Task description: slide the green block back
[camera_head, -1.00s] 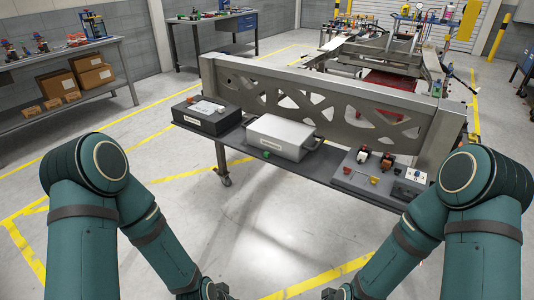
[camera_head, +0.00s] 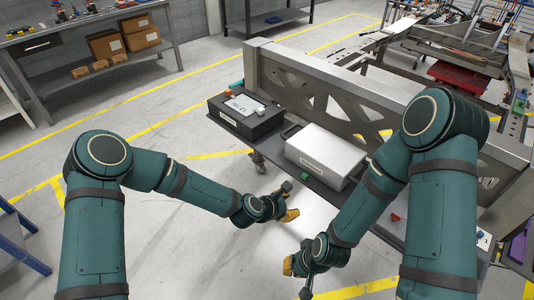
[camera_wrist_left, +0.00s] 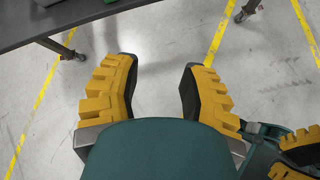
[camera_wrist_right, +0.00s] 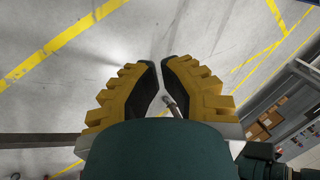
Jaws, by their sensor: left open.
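The small green block (camera_head: 305,178) sits at the front edge of the dark shelf, just in front of the white box (camera_head: 325,156). My left gripper (camera_head: 288,202) is over the floor in front of the shelf, below the block in the picture and apart from it. In the left wrist view its yellow fingers (camera_wrist_left: 158,85) are wide apart with only floor between them. My right gripper (camera_head: 296,267) is lower and nearer to me.
A black box (camera_head: 246,117) stands on the shelf (camera_head: 372,222) left of the white box. A metal chassis beam (camera_head: 330,95) runs behind both. A red part (camera_head: 396,218) lies at the shelf's right, partly behind my right arm. The floor before the shelf is clear.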

